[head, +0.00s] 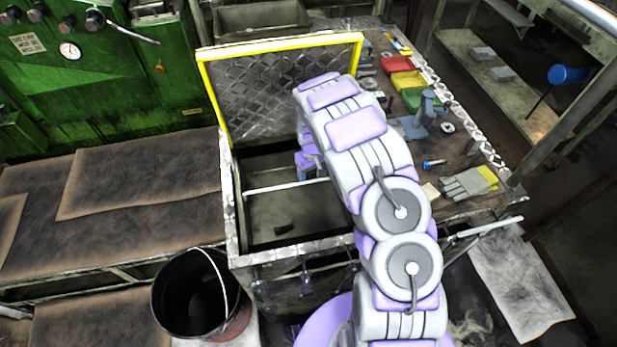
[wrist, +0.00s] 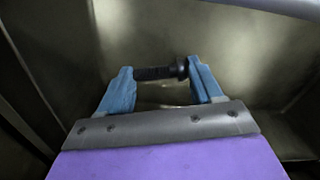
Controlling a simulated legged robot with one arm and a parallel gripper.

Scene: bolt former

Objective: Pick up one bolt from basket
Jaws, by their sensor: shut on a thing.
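In the wrist view, my gripper (wrist: 164,84) has two blue fingers shut on a dark bolt (wrist: 155,73). The bolt lies crosswise between the fingers, its head at the right finger. In the head view, the basket is an open metal bin (head: 229,200) with a yellow-edged lid (head: 279,88) raised at the back. My arm reaches over the bin's right side and hides part of the inside. My gripper's fingers are hidden in the head view.
A light bar (head: 286,187) crosses the bin. To the right is a bench with coloured trays (head: 408,82), a small blue vise (head: 425,112) and work gloves (head: 468,184). A black bucket (head: 232,328) stands at front left. Green machinery (head: 95,85) stands behind at left.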

